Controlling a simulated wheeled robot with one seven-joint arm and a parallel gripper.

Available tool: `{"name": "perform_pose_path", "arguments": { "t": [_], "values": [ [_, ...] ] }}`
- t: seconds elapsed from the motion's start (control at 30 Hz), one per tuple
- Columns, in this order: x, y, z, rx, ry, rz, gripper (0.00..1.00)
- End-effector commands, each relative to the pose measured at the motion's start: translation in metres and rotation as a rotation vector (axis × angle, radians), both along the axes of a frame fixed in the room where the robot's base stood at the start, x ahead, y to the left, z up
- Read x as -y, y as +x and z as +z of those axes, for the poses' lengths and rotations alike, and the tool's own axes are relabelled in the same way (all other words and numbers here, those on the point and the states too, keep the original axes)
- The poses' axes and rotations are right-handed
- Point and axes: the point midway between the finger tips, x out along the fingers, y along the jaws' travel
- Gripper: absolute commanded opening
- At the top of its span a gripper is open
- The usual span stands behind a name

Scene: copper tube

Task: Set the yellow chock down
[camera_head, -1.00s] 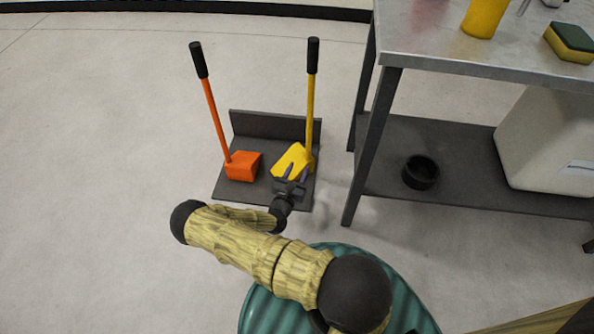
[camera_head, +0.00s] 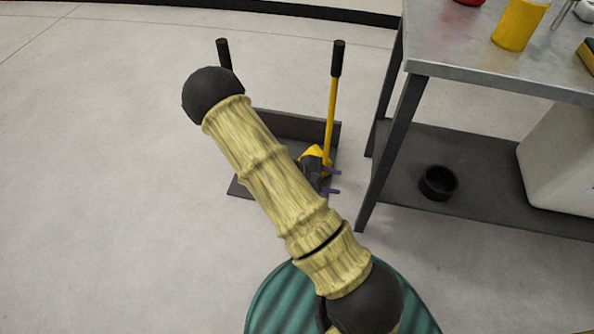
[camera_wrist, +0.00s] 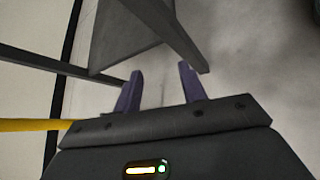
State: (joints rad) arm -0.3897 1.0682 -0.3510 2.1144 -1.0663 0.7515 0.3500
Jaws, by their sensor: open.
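The yellow chock (camera_head: 314,153) sits on the dark rack plate (camera_head: 241,189), with its yellow handle and black grip (camera_head: 332,110) standing up from it. My arm and gripper hide part of its block. My gripper (camera_head: 334,181) is just in front of and right of the chock, its fingers pointing right. In the wrist view, the gripper (camera_wrist: 161,85) has its two purple fingers apart with nothing between them. The yellow handle (camera_wrist: 32,125) shows at the left edge there, outside the fingers.
The orange chock is hidden behind my arm except its black grip (camera_head: 224,54). A metal table (camera_head: 480,62) stands to the right, its leg close to my fingertips. A black ring-shaped cup (camera_head: 438,183) sits on its lower shelf. The floor at left is clear.

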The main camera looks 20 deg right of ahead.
Motion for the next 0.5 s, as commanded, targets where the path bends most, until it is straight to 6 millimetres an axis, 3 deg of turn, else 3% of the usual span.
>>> {"name": "perform_pose_path", "arguments": {
  "t": [0.2, 0.5],
  "values": [
    [-0.031, -0.024, 0.035, 0.142, 0.238, -0.223, 0.41],
    [-0.078, -0.044, 0.09, 0.365, 0.546, -0.458, 0.41]
  ]
}}
